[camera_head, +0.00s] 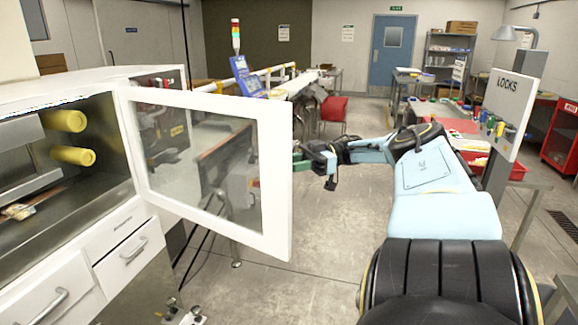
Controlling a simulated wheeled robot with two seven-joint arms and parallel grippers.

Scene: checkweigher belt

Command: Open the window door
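The window door (277,190) is a white frame around a clear pane. It stands swung out to the right from the white cabinet (60,92), whose interior with yellow cylinders shows at the left. My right gripper (303,161) is at the door's outer edge, about halfway up, with its arm coming from the right. The door edge partly hides the fingertips, so I cannot tell whether they touch the door or how far they are apart. My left gripper is not in view.
Drawers with handles (128,250) sit below the cabinet opening. A LOCKS board (510,108) stands on the right. A conveyor (300,85) and a red chair (333,108) are behind the door. Grey floor (310,290) is clear between the door and my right arm.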

